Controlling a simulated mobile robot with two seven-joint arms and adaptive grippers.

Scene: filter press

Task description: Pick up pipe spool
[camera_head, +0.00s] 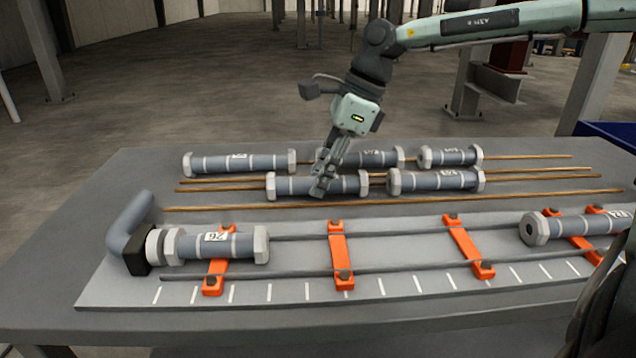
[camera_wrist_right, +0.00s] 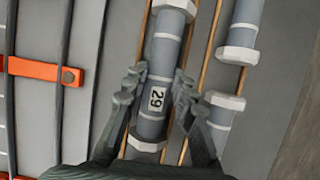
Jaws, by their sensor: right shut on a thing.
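Several grey pipe spools with pale hexagonal end flanges lie in two rows at the back of the table. My right gripper (camera_head: 322,186) reaches down onto the left spool of the nearer row (camera_head: 291,186). In the right wrist view the gripper (camera_wrist_right: 157,95) has a finger on each side of this spool (camera_wrist_right: 160,55), which bears the label 29. It is shut on the spool near the labelled part. The spool lies level, along the rods; the head view does not show clear space under it. My left gripper is not in view.
Thin brown rods (camera_head: 400,203) run under and beside the spools. In front, a fixture plate (camera_head: 400,290) has orange brackets (camera_head: 337,254) and rails. It carries a spool labelled 26 (camera_head: 200,247) by a grey elbow (camera_head: 130,222), and another spool (camera_head: 560,224) at right.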

